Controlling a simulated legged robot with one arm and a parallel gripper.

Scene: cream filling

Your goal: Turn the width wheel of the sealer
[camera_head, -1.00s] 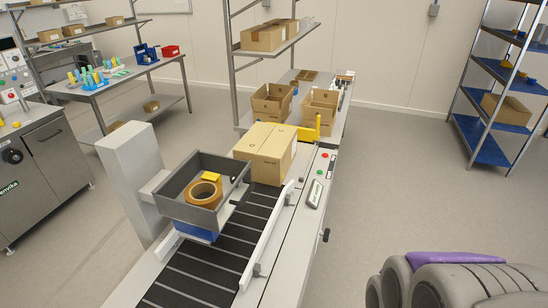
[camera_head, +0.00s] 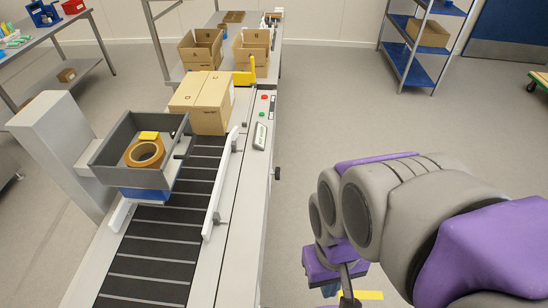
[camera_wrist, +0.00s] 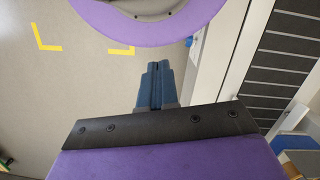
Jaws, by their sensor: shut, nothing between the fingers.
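The sealer (camera_head: 262,170) is a long pale machine with a black slatted belt (camera_head: 150,255). A small black knob (camera_head: 277,173), which looks like the width wheel, sticks out of its right side below the control buttons. My gripper's blue fingers (camera_wrist: 157,85) are together and empty in the wrist view. In the head view my arm comes from the right and its wrist hangs low, right of the sealer, apart from the knob and nearer to me.
A closed carton (camera_head: 210,105) stands on the belt beside the sealer head's grey tray (camera_head: 115,150), which holds a tape roll (camera_head: 145,154). A white guide rail (camera_head: 222,185) runs along the belt. Open floor (camera_head: 330,130) lies right of the sealer. A blue-shelved rack (camera_head: 410,65) stands behind.

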